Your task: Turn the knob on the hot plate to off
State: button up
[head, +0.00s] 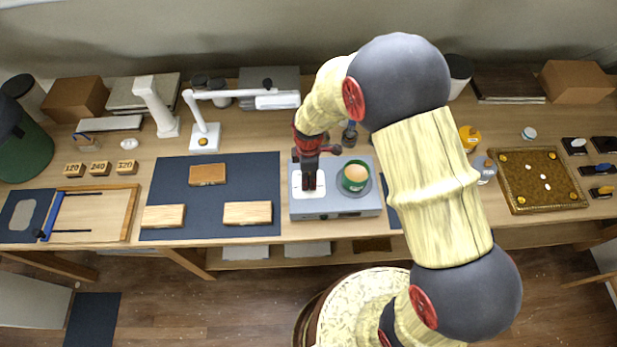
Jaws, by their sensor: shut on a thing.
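The hot plate (335,205) is a grey box near the front edge of the table, in the middle of the head view. A green pot (355,176) with tan contents sits on the dark round plate at its right. My gripper (308,184) points down over the white panel (296,191) on the hot plate's left part. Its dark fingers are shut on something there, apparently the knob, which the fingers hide. The knob's setting cannot be seen.
My arm covers the table right of the hot plate. Wooden blocks (248,213) lie on a dark mat (212,221) to the left. A white lamp (204,138) stands behind them. A framed board (540,182) lies at the right.

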jog(key=o, duration=1.1)
jog(key=shift+o, duration=0.2)
jog(key=shift+r, duration=0.15)
notch_tip(320, 180, up, 12)
dwell(0.4)
